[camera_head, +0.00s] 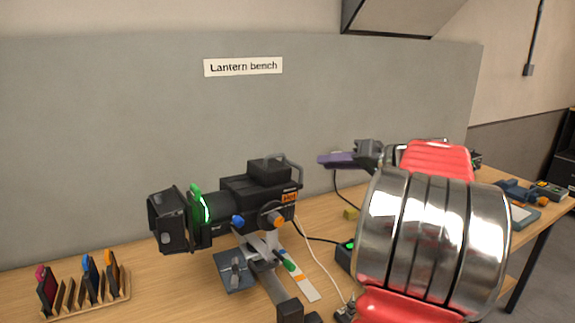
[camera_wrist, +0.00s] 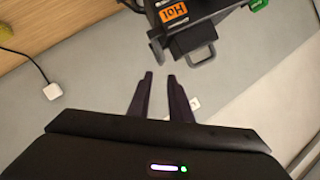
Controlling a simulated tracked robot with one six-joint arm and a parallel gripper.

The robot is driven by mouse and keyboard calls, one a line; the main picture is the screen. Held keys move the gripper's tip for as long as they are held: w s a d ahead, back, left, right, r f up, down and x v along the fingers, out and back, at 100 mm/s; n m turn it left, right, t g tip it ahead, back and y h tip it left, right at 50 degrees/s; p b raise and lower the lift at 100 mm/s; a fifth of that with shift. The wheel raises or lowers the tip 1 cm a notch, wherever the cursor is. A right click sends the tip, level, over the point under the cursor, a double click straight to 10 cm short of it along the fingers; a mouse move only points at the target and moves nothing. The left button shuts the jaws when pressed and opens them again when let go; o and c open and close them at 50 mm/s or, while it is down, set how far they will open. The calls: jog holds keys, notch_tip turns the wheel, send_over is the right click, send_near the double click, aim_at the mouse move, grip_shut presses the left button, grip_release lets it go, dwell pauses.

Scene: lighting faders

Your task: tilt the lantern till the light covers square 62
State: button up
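The black stage lantern (camera_head: 235,208) stands on the bench, its front pointing left, with a bar handle at its rear (camera_head: 294,168). In the wrist view the lantern's rear (camera_wrist: 172,18) and its handle (camera_wrist: 197,58) are at the top, beyond my fingertips. My gripper (camera_head: 322,160), with purple fingers, is to the right of the lantern and apart from it. In the wrist view my gripper (camera_wrist: 162,77) is open, with an empty gap between its fingers. Square 62 and the light's patch do not show in either view.
A rack of coloured cards (camera_head: 85,290) stands left on the wooden bench (camera_head: 190,295). A green-lit black box (camera_head: 345,255) and cables lie right of the lantern. Tools (camera_head: 520,192) lie at the far right. My red and metal arm hides part of the bench.

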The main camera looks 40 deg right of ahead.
aim_at(291, 164)
jog(key=shift+w+a, duration=0.1)
jog(key=x, duration=1.4)
jog(key=shift+a, duration=0.15)
jog(key=shift+c, duration=0.4)
grip_shut()
